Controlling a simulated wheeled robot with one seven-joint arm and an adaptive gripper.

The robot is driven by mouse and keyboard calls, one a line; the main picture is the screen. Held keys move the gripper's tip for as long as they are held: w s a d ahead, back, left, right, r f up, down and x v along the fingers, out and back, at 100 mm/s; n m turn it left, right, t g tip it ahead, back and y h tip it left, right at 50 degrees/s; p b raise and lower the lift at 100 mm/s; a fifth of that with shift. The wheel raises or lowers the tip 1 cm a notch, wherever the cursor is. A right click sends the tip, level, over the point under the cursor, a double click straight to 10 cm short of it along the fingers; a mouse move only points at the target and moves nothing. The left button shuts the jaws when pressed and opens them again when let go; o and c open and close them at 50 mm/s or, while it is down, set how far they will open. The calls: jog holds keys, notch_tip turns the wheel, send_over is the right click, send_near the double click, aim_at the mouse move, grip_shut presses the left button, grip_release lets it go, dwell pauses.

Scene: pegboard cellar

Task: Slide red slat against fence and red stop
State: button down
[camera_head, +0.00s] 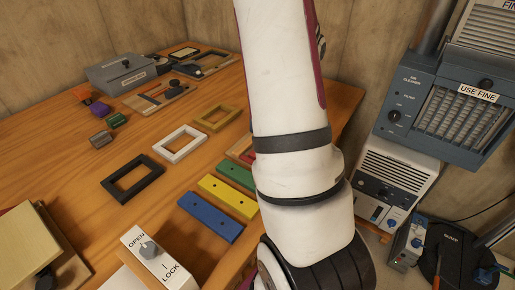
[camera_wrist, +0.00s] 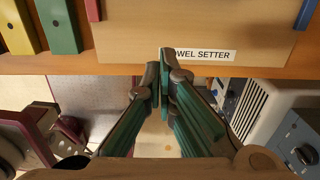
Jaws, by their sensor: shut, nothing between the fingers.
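My gripper (camera_wrist: 162,75) is shut and empty in the wrist view, its fingertips over the lower edge of a wooden board labelled "…OWEL SETTER" (camera_wrist: 130,38). A narrow red piece (camera_wrist: 93,10) shows at the board's left edge, cut off by the top of the picture. I cannot tell if it is the red slat or the red stop. In the head view a bit of red (camera_head: 248,157) shows beside my arm, mostly hidden by it. My gripper is hidden there. No fence can be made out.
Green (camera_wrist: 57,25) and yellow (camera_wrist: 17,28) slats lie left of the board; a blue piece (camera_wrist: 305,14) is at its right. The head view also shows a blue slat (camera_head: 210,217) and black (camera_head: 132,178), white and yellow frames. A grey air cleaner (camera_head: 420,110) stands right of the table.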

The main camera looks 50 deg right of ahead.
notch_tip(320, 180, down, 10)
jog(key=b, duration=0.2)
jog(key=shift+a+r+b, duration=0.1)
jog(key=shift+r+b, duration=0.1)
jog(key=shift+b, duration=0.15)
jog(key=w, duration=0.3)
jog(key=shift+a+f, duration=0.1)
jog(key=shift+f, duration=0.15)
jog(key=shift+w, duration=0.55)
jog(key=shift+w+a+p, duration=0.15)
jog(key=shift+w+p, duration=0.15)
jog(key=shift+w, duration=1.15)
